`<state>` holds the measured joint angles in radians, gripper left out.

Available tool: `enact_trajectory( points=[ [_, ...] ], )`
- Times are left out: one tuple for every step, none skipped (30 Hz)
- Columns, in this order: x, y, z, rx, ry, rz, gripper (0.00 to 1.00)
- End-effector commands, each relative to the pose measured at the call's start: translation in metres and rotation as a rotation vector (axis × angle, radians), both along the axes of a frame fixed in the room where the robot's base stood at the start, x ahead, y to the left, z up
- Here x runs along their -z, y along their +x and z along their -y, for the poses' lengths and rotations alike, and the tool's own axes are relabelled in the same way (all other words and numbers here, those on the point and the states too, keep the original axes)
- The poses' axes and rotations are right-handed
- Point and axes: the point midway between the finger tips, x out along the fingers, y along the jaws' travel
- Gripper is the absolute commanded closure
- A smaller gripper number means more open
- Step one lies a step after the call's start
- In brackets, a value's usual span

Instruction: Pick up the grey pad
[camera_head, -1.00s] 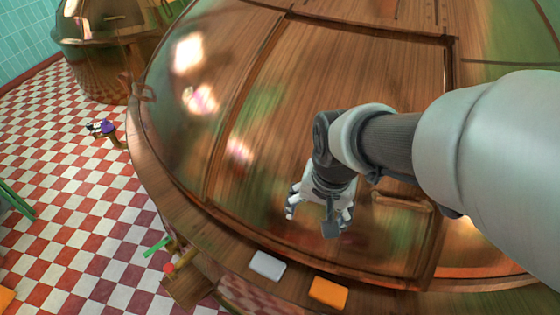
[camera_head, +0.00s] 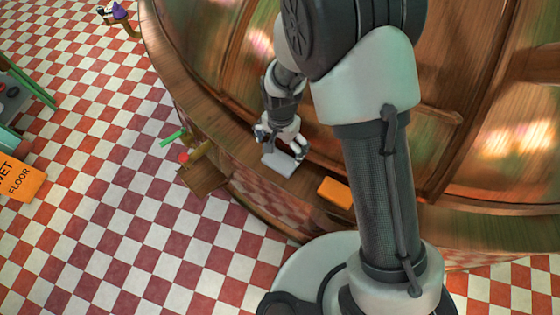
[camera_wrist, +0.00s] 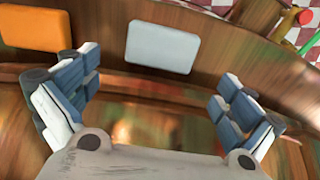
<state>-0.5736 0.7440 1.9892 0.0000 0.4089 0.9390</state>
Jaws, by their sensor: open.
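The grey pad (camera_head: 280,162) lies flat on the wooden ledge around the large copper kettle. In the wrist view the pale grey pad (camera_wrist: 162,47) lies ahead of my gripper, between the lines of its two fingers and beyond their tips. My gripper (camera_head: 280,142) is open and empty, just over or beside the pad's kettle-side edge in the head view. In the wrist view my gripper (camera_wrist: 160,95) has its fingers spread wide, with bare wood between them. I cannot tell the exact height above the ledge.
An orange pad (camera_head: 335,192) lies on the same ledge, to the right of the grey one. A wooden box (camera_head: 203,175) with a green item (camera_head: 173,138) is left of the ledge. The kettle's curved wall (camera_head: 225,60) rises close behind my gripper. An orange wet-floor sign (camera_head: 22,181) is far left.

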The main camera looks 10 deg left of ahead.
Motion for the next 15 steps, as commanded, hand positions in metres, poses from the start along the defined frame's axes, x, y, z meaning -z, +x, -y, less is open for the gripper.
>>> enact_trajectory(
  points=[
    [0.014, 0.000, 0.000, 0.000, -0.002, -0.002, 0.00],
    [0.019, 0.000, 0.000, 0.000, -0.002, -0.002, 0.00],
    [0.025, 0.000, 0.000, 0.000, -0.001, -0.001, 0.00],
    [0.029, 0.000, 0.000, 0.000, -0.001, -0.001, 0.00],
    [0.033, 0.000, 0.000, 0.000, 0.000, 0.000, 0.00],
    [0.036, 0.000, 0.000, 0.000, 0.000, 0.000, 0.00],
    [0.038, 0.000, 0.000, 0.000, 0.000, 0.000, 0.00],
    [0.039, 0.000, 0.000, 0.000, 0.000, 0.000, 0.00],
    [0.040, 0.000, 0.000, 0.000, 0.000, 0.000, 0.00],
    [0.041, 0.000, 0.000, 0.000, 0.000, 0.000, 0.00],
    [0.042, 0.000, 0.000, 0.000, 0.000, 0.000, 0.00],
    [0.044, 0.000, 0.000, -0.001, 0.000, 0.000, 0.00],
    [0.047, 0.000, 0.000, -0.001, 0.000, 0.000, 0.00],
    [0.050, 0.000, -0.001, -0.001, 0.000, 0.000, 0.00],
    [0.055, 0.000, -0.001, -0.001, 0.000, 0.000, 0.00]
  ],
)
